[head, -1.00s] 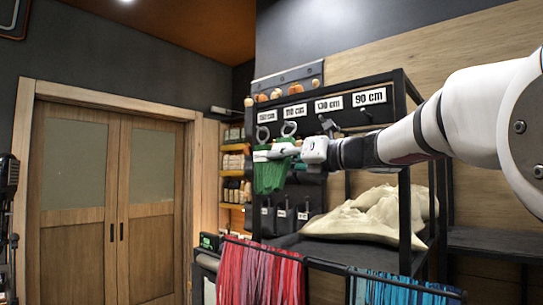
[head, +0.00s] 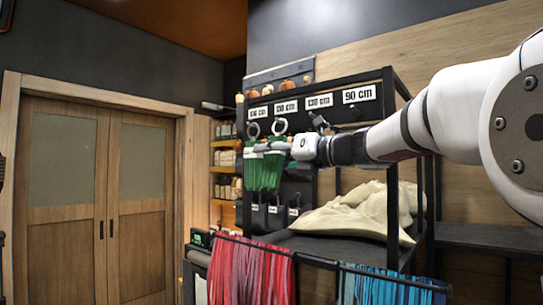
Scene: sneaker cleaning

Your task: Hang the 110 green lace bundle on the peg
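The green lace bundle (head: 264,174) hangs down in front of the black rack's left end, just under the row of length signs. My gripper (head: 270,147) reaches in from the right, with its fingers at the top of the bundle. The fingers are small and overlap the green laces, so I cannot tell whether they grip the bundle. The peg itself cannot be made out clearly behind the ring and bundle.
The 90 cm sign (head: 359,94) is at the rack's right. Red laces (head: 250,272) and blue laces (head: 385,289) hang on a front rail. A cream cloth heap (head: 355,212) lies on the rack's shelf. Wooden double doors (head: 110,210) stand at left.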

